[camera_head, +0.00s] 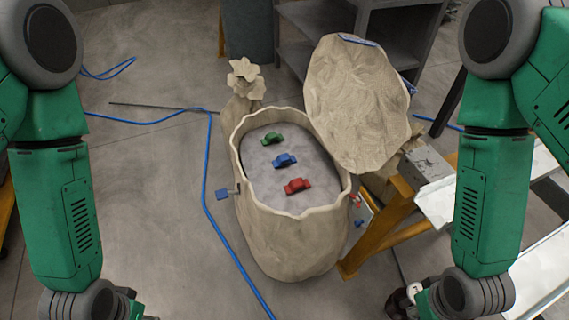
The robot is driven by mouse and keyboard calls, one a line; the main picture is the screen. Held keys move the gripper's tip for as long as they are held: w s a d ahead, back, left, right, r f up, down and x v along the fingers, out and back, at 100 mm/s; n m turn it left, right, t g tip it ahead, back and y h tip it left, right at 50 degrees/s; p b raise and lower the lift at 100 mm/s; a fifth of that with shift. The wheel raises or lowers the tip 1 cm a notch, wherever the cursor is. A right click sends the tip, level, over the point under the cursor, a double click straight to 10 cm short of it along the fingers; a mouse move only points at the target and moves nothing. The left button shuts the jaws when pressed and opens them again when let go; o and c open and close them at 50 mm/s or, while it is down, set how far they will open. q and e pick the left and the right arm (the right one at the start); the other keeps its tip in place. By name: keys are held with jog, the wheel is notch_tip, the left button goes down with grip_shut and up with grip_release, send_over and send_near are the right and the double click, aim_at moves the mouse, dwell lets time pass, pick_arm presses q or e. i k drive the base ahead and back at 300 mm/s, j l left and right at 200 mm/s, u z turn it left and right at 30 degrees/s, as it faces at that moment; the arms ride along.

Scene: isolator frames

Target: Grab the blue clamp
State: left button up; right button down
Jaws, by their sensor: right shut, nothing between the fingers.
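The blue clamp (285,160) lies on the grey top surface inside a beige, rough-rimmed container (290,245). It sits between a green clamp (272,138) behind it and a red clamp (298,186) in front. My right gripper (397,303) is at the bottom edge, right of the container, dark and partly cut off. It is shut and empty, well apart from the clamps. My left arm ends at the bottom left; its gripper fingers are out of the frame.
A large beige lid (357,105) stands tilted open behind the container's right side. A yellow frame (385,228) and a grey block (428,164) stand to the right. A blue cable (207,180) runs over the floor at left. Grey shelving (300,55) is behind.

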aim_at(283, 158)
jog(key=k+z, duration=0.1)
jog(key=k, duration=0.5)
jog(key=k+l+z, duration=0.15)
jog(key=k, duration=0.45)
jog(key=z, duration=0.45)
jog(key=i+j+z, duration=0.1)
jog(key=z, duration=0.35)
jog(key=j+z, duration=0.15)
jog(key=z, duration=0.3)
jog(key=j+z, duration=0.1)
jog(key=z, duration=0.35)
jog(key=i+j, duration=0.1)
jog(key=j, duration=0.8)
jog(key=i+j, duration=0.1)
jog(key=j, duration=1.65)
jog(key=i+j, duration=0.15)
jog(key=j, duration=0.7)
